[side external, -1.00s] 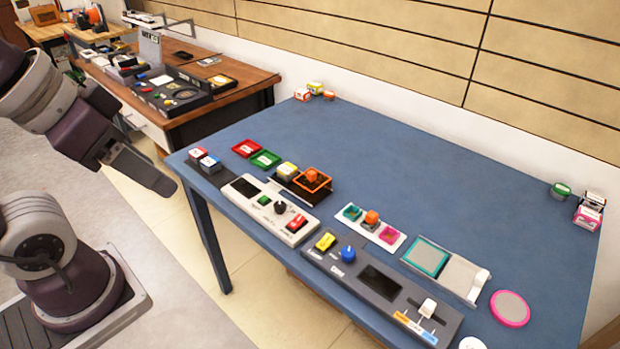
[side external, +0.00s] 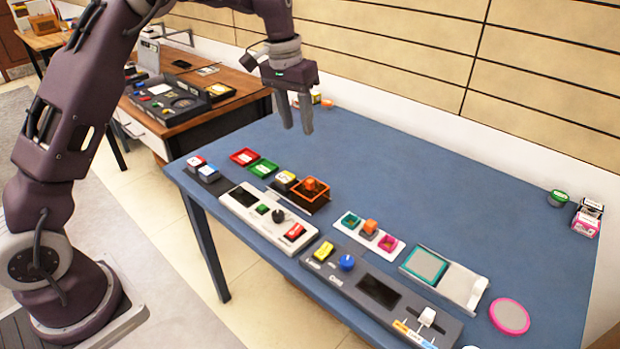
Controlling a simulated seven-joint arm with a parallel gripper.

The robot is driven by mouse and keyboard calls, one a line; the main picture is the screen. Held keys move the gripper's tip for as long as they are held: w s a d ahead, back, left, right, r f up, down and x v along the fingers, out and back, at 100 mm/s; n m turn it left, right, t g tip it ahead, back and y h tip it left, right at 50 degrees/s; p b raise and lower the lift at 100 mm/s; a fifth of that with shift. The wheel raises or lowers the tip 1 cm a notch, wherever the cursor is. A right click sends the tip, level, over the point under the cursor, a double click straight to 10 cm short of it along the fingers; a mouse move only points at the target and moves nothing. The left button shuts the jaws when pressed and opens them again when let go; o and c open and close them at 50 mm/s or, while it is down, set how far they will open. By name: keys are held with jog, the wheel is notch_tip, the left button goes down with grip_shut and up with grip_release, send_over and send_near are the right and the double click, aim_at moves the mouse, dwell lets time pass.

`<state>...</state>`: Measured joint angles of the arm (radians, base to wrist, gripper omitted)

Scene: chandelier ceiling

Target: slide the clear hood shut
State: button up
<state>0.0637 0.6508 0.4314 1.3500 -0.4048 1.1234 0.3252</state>
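A low tray at the right of the table holds a teal-edged square pad (side external: 425,265) on its left half. A pale flat panel (side external: 460,286), with a white block at its right end, lies on the right half. This may be the clear hood, pushed to the right and off the pad; its clear parts are too faint to tell. My gripper (side external: 297,130) hangs above the back left of the table, fingers down and apart, with nothing between them. It is well to the left of the tray and higher than it.
A dark console (side external: 380,292) with a blue knob, yellow button and white lever lies in front of the tray. A white console (side external: 265,217), small bins and cubes lie to the left. A pink-rimmed disc (side external: 510,316) is right of the tray. The table's back middle (side external: 440,185) is clear.

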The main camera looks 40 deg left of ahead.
jog(key=m+g, duration=0.1)
send_over(310, 181)
jog(key=shift+y, duration=0.4)
notch_tip(310, 181, down, 12)
jog(key=shift+r, duration=0.1)
notch_tip(310, 181, down, 8)
jog(key=shift+w+r, duration=0.1)
jog(key=shift+r, duration=0.05)
grip_shut()
jog(key=shift+a, duration=0.1)
